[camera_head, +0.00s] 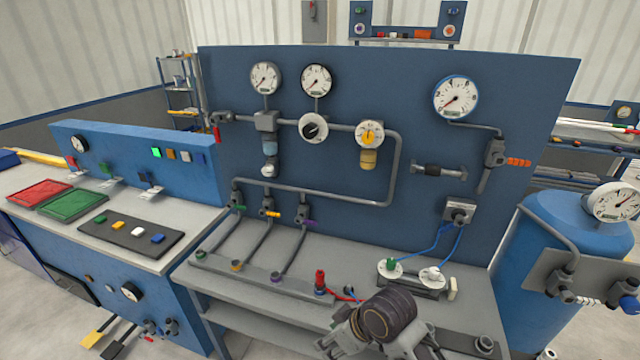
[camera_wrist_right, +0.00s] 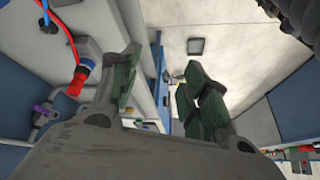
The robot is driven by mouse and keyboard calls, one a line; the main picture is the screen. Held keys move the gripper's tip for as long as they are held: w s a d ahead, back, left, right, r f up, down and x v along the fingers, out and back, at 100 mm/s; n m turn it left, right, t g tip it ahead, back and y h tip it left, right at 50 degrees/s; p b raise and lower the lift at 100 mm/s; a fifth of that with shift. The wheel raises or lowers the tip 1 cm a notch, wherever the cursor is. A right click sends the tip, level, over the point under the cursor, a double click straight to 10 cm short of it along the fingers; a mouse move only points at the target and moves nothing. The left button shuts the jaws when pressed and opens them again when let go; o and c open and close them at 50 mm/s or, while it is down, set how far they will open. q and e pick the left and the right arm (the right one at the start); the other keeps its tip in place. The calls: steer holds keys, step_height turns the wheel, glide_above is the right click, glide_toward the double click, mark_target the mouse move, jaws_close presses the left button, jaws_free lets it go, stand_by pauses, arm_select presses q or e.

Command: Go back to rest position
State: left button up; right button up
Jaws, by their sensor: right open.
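My right gripper (camera_head: 378,335) shows at the bottom edge of the head view, right of centre, over the front of the grey bench (camera_head: 330,262). Its dark wrist hides part of the bench edge. In the right wrist view the gripper's two green-padded fingers (camera_wrist_right: 162,82) stand well apart, with nothing between them. My left gripper is in neither view.
The blue panel (camera_head: 330,90) with gauges and pipes stands behind the bench. A red fitting (camera_head: 320,281) with a red hose is left of my right gripper; it also shows in the wrist view (camera_wrist_right: 80,78). A blue tank (camera_head: 570,250) stands at right. Trays (camera_head: 72,204) lie at left.

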steer(key=shift+s+d+f+m+h, duration=1.1)
steer(key=shift+s+d+f+m, duration=0.75)
steer(key=shift+d, duration=2.95)
steer(key=shift+s+d+f+m+h, duration=1.2)
steer(key=shift+s+d+m, duration=1.15)
steer(key=shift+d, duration=2.45)
steer(key=s+f, duration=0.3)
steer(key=f, duration=3)
steer(key=s+d+f+g, duration=0.1)
steer(key=s+d+f, duration=0.1)
steer(key=s+f, duration=0.8)
steer(key=s+d+f+n+g, duration=0.1)
steer(key=s+d+f, duration=0.1)
steer(key=s+f, duration=0.8)
steer(key=shift+s, duration=1.2)
steer(key=shift+s, duration=0.15)
